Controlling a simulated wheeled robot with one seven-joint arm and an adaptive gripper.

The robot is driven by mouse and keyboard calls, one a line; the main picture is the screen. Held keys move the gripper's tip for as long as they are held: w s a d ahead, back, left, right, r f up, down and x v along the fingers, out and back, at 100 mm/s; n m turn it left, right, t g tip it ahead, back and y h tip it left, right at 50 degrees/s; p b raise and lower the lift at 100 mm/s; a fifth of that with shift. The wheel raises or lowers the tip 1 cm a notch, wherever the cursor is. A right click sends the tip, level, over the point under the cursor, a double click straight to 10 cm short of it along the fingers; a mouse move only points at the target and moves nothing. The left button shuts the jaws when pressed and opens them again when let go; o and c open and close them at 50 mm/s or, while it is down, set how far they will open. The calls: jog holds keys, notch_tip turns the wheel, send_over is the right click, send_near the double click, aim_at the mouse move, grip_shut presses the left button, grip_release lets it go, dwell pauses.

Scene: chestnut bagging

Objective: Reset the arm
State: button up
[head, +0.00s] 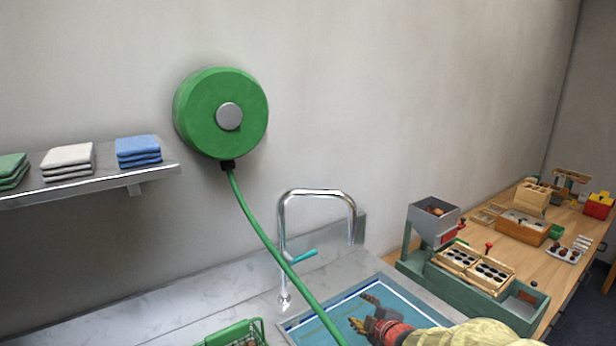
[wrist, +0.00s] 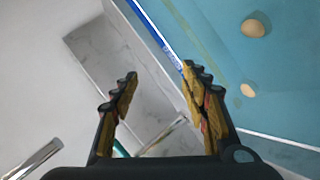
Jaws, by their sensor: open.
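My gripper (head: 364,312) is at the bottom of the head view, over the blue basin (head: 336,308) set in the counter. In the wrist view my gripper (wrist: 158,76) has its two dark, yellow-brown-padded fingers spread apart, with nothing between them. Pale marble counter and the basin's edge show beyond the fingers. My arm, with a red part and a pale yellow cover, reaches in from the lower right of the head view.
A chrome tap (head: 318,193) stands behind the basin. A green hose (head: 262,238) hangs from a round green reel (head: 221,112) and passes close left of my gripper. A green wire basket (head: 235,335) is at the bottom. A hopper machine (head: 433,222) stands right.

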jog(key=s+d+r+m+g+h, duration=0.1)
jog(key=s+d+m+g, duration=0.1)
jog(key=s+d+m, duration=0.3)
jog(key=s+r+m+g+h+p, duration=0.1)
jog(key=s+m+g+h, duration=0.1)
jog(key=s, duration=0.5)
jog(key=s+d+r+m+g+h, duration=0.1)
jog(key=s+d+m+g, duration=0.1)
jog(key=s+d+m, duration=0.3)
jog(key=s+a+r+m+g+p, duration=0.1)
jog(key=s+a+r+m, duration=0.2)
jog(key=s, duration=0.6)
jog(key=s+a+r+g+p, duration=0.1)
jog(key=s+a+r, duration=0.25)
jog(key=s, duration=0.65)
notch_tip(320, 180, up, 8)
jog(key=s+t+y+p, duration=0.1)
jog(key=s, duration=0.1)
jog(key=shift+a+t, duration=0.25)
jog(key=shift+t, duration=0.15)
jog(key=shift+c, duration=0.9)
